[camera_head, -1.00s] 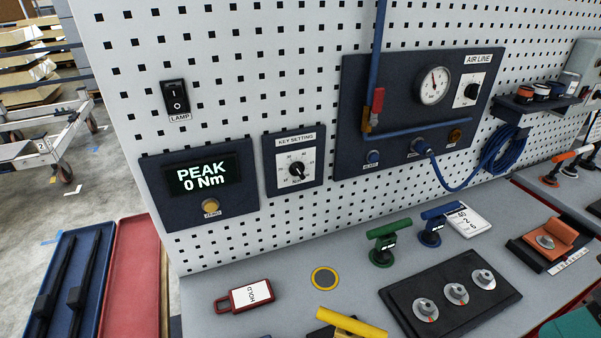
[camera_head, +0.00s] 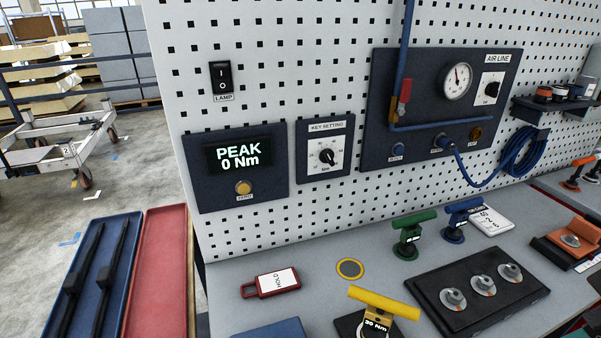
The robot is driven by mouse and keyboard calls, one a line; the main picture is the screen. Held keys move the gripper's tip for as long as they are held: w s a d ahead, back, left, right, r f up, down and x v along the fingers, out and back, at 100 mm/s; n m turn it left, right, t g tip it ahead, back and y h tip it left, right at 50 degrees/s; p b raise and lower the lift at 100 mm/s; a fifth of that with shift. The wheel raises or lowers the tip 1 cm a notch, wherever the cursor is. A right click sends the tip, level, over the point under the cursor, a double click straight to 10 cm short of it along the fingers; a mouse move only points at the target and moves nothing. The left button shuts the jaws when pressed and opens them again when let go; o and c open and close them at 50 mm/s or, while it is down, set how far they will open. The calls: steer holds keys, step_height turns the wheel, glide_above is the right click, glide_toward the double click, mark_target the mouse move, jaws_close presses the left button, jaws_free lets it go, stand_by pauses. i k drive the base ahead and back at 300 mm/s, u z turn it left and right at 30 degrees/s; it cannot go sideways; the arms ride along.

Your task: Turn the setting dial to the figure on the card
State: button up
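The key setting panel (camera_head: 324,148) is a dark blue plate on the white pegboard, left of the air line panel. Its setting dial (camera_head: 327,157) is a black knob with a pale pointer on a white scale; the figures are too small to read surely. A white card (camera_head: 490,220) with printed figures lies on the bench beside the blue-handled tool, and its text is too small to read surely. My gripper is not in view.
The peak display (camera_head: 240,157) reads 0 Nm. A lamp switch (camera_head: 221,79) is above it. The air line panel (camera_head: 378,140) carries a gauge and another knob. On the bench (camera_head: 240,270) are a red HOLD tag (camera_head: 271,283), a yellow-handled tool (camera_head: 383,303) and a green-handled one (camera_head: 408,232).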

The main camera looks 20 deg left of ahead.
mark_target(327, 155)
steer(key=u, duration=0.5)
steer(key=k, duration=1.1)
steer(key=u, duration=0.25)
steer(key=i, duration=0.9)
